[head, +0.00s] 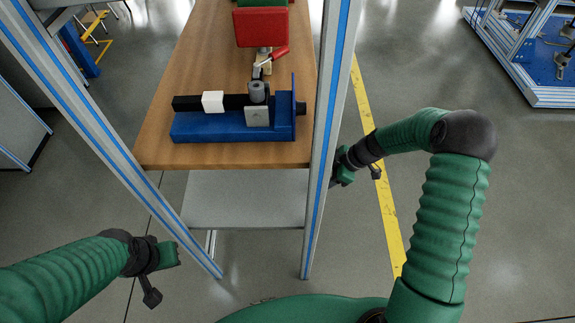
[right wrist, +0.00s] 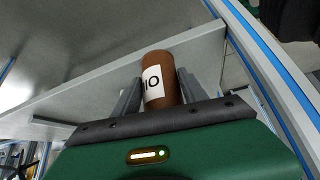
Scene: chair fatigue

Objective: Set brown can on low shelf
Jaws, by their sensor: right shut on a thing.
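The brown can (right wrist: 153,62) has a white label with dark letters and stands between the two fingers of my right gripper (right wrist: 160,90), which is shut on it. In the head view my right gripper (head: 338,176) is beside the right front post, level with the low shelf (head: 245,197). The can is not visible there. The grey low shelf, under the wooden top, looks bare where seen. In the right wrist view a grey shelf panel (right wrist: 95,85) lies behind the can; I cannot tell if the can touches it. My left gripper (head: 168,254) is at lower left, its fingers unclear.
Blue-striped metal posts (head: 327,130) frame the shelf on both sides, the right one close to my right gripper. The wooden top (head: 190,80) above carries a blue fixture (head: 210,127) and a red block (head: 262,27). The floor to the right is open, with a yellow line.

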